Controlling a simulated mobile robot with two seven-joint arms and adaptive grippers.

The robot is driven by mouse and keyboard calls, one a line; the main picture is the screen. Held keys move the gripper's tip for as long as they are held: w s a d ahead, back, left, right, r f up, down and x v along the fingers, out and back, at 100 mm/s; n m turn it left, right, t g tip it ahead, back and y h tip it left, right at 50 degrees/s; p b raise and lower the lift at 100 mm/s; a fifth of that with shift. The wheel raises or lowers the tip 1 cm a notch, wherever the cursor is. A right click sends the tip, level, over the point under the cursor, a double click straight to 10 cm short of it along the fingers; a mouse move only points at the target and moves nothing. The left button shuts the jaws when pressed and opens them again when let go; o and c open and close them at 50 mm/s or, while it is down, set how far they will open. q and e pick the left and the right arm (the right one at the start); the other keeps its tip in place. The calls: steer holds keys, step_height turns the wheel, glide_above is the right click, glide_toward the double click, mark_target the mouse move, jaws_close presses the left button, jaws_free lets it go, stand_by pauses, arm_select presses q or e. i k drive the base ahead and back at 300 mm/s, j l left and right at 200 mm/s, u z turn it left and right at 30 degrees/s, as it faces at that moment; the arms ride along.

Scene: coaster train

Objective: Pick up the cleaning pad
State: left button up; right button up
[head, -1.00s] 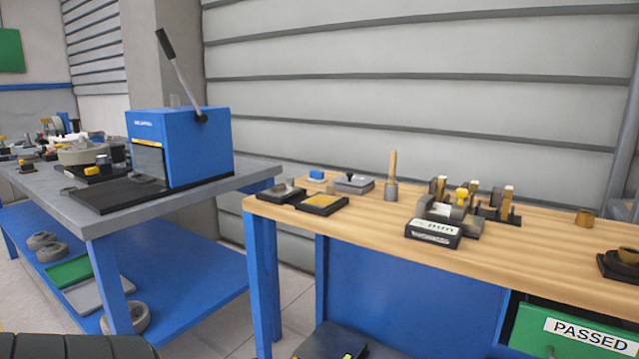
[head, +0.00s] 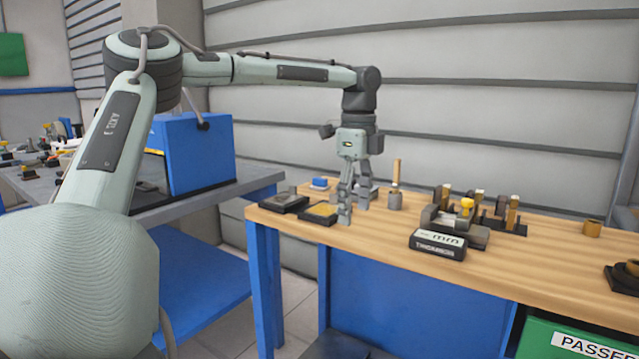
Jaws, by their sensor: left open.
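A yellow pad (head: 321,210) lies in a shallow black tray on the left part of the wooden bench. A small blue block (head: 320,184) lies behind it. I cannot tell for certain which of these is the cleaning pad. My left gripper (head: 355,211) points down over the bench, just right of the yellow pad. Its fingers are apart, with nothing seen between them. It hides the grey, dark-topped piece behind the trays. My right gripper is out of view.
A black tray with a grey piece (head: 284,201) is left of the yellow pad. A wooden-handled tool (head: 396,188) stands close to the gripper's right. A fixture (head: 457,222) and a labelled gauge box (head: 437,245) are farther right. A blue press (head: 200,155) stands on the left table.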

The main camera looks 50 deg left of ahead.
mark_target(320, 185)
steer(key=i+j, duration=0.15)
steer(key=j, duration=0.25)
steer(key=i+j, duration=0.1)
steer(key=j, duration=0.25)
steer(key=i+j, duration=0.15)
steer(key=j, duration=0.25)
steer(key=i+j, duration=0.1)
steer(key=j, duration=0.25)
steer(key=i+j, duration=0.15)
steer(key=j, duration=0.25)
